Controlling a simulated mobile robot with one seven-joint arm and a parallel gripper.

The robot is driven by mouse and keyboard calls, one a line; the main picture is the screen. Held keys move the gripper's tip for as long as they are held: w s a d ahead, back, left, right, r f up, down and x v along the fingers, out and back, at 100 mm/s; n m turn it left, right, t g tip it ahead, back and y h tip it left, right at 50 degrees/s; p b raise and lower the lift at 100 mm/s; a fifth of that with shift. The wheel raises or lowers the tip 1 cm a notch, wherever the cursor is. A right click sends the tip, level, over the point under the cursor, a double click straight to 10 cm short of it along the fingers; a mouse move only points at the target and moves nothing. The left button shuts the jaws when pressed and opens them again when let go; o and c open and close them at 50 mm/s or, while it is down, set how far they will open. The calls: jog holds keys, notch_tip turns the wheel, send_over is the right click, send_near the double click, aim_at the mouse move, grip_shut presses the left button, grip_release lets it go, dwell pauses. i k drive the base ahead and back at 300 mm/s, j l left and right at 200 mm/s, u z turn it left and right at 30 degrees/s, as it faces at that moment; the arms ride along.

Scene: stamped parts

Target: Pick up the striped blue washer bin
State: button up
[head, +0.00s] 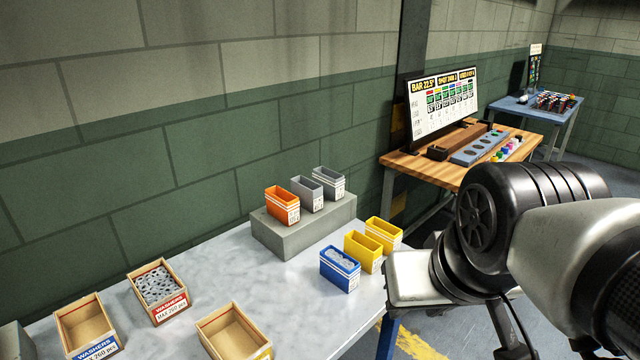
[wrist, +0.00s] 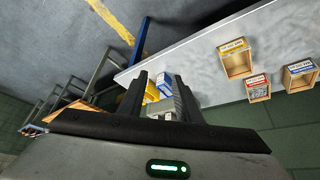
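The striped blue bin (head: 340,268) stands upright near the right end of the grey table, with pale washers inside and white stripes on its front. Two yellow bins (head: 363,251) stand in a row behind it to the right. In the wrist view the blue bin (wrist: 165,83) shows small between my fingers, partly hidden, with yellow beside it. My gripper (wrist: 160,76) is open and empty, and the bin appears some way beyond its fingertips. In the head view my arm is at the right, beside the table's end; my fingers cannot be made out there.
A grey block (head: 290,238) behind carries an orange bin (head: 283,205) and two grey bins (head: 311,194). Wooden washer boxes (head: 158,291) stand at the left and front of the table (head: 255,290). A wooden bench (head: 455,170) with a display board is beyond. Bare tabletop lies left of the blue bin.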

aim_at(340, 269)
jog(key=i+u, duration=0.1)
jog(key=u, duration=0.3)
jog(key=l+u, duration=0.15)
jog(key=u, duration=0.2)
jog(key=i+l+u, duration=0.1)
jog(key=u, duration=0.3)
jog(key=l+u, duration=0.7)
